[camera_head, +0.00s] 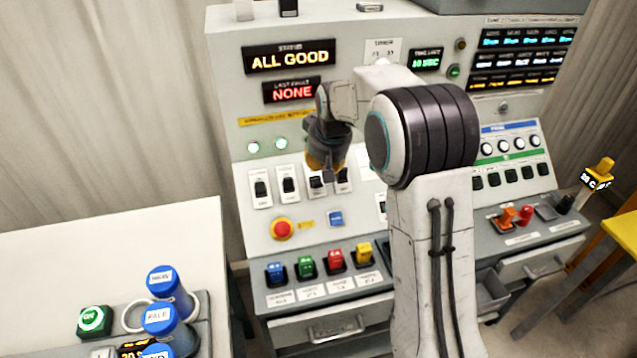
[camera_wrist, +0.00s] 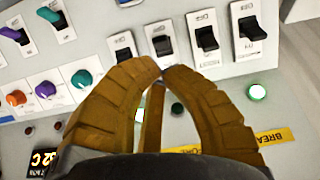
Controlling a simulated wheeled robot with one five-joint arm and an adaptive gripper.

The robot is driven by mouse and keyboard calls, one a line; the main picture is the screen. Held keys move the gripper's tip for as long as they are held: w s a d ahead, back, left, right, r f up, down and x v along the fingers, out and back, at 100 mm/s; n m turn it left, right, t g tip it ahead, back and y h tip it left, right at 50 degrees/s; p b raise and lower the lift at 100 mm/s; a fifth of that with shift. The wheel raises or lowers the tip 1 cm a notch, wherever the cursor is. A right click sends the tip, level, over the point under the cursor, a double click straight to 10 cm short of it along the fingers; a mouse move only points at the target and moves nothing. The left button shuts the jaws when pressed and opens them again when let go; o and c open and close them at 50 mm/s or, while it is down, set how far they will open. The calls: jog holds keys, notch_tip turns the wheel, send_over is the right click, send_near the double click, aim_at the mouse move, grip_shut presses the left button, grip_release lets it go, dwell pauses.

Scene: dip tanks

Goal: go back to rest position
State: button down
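My gripper (camera_head: 322,172) hangs in front of the control panel (camera_head: 225,75), near the row of black rocker switches. Its yellow-brown fingers point down in the head view and partly cover the switches behind. In the wrist view the fingertips of my gripper (camera_wrist: 163,70) come together with nothing visible between them. Black switches on white plates lie beyond them, among them one switch (camera_wrist: 206,38) to the right of the tips. Whether the fingertips touch a switch cannot be told. My arm is raised and bent toward the panel, hiding part of its middle.
A status display (camera_head: 290,57) reads ALL GOOD. A red emergency button (camera_head: 282,229) sits below the switches. Coloured rockers line the lower ledge. Blue-capped bottles (camera_head: 160,318) stand on the left table (camera_head: 110,240). A yellow stool (camera_head: 624,232) is at right.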

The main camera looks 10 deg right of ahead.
jog(key=shift+s+r, duration=0.15)
jog(key=shift+r, duration=0.35)
jog(key=s+f+g, duration=0.2)
jog(key=s+f, duration=0.1)
jog(key=s, duration=0.5)
jog(key=s+f+g, duration=0.3)
jog(key=s, duration=0.4)
jog(key=s+r+t, duration=0.2)
jog(key=s+r, duration=0.3)
jog(key=s, duration=0.4)
jog(key=s+r+t, duration=0.2)
jog(key=s+r, duration=0.3)
jog(key=s, duration=0.5)
jog(key=shift+r, duration=0.2)
